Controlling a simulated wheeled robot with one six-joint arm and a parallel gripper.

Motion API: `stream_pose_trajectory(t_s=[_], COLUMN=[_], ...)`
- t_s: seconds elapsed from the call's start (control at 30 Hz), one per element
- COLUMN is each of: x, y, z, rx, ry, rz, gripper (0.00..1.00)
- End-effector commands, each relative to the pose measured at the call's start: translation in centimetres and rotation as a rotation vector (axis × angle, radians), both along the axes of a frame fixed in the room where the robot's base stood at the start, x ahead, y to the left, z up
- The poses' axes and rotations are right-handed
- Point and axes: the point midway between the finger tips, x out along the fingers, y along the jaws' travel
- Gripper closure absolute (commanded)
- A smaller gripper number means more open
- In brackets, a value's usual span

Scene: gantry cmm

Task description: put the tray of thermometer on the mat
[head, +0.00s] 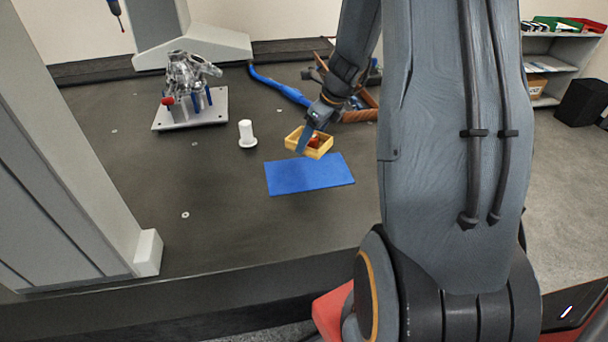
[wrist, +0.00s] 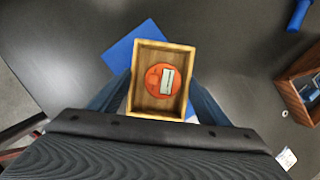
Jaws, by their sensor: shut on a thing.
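A small wooden tray (head: 323,152) with a round orange-red thermometer (head: 314,141) inside is held by my gripper (head: 306,140). In the wrist view the tray (wrist: 141,107) sits between my two fingers, and the thermometer (wrist: 163,80) with a pale rectangular face lies on its floor. The blue mat (head: 310,178) lies flat on the dark table. The tray shows at the mat's far edge in the head view. In the wrist view the mat (wrist: 122,48) shows partly behind the tray, which hides much of it. I cannot tell the tray's exact height above the table.
A white cylindrical post (head: 246,132) stands left of the tray. A metal fixture on a plate (head: 190,118) is farther back left. A blue hose (head: 280,86) and a wooden box (head: 362,105) lie behind. The dark table (head: 230,215) is clear left of the mat.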

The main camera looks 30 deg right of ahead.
Motion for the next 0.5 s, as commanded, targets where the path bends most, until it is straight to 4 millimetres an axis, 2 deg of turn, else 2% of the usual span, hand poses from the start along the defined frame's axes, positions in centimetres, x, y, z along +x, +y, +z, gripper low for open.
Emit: stream_pose_trajectory(t_s=[0.17,0.4,0.5], x=[0.2,0.2,0.3], y=[0.2,0.4,0.4], z=[-1.8,-5.8,-6.5], rx=[0.002,0.001,0.002], ry=[0.001,0.002,0.0], rz=[0.003,0.004,0.005], gripper=[0.53,0.53,0.53])
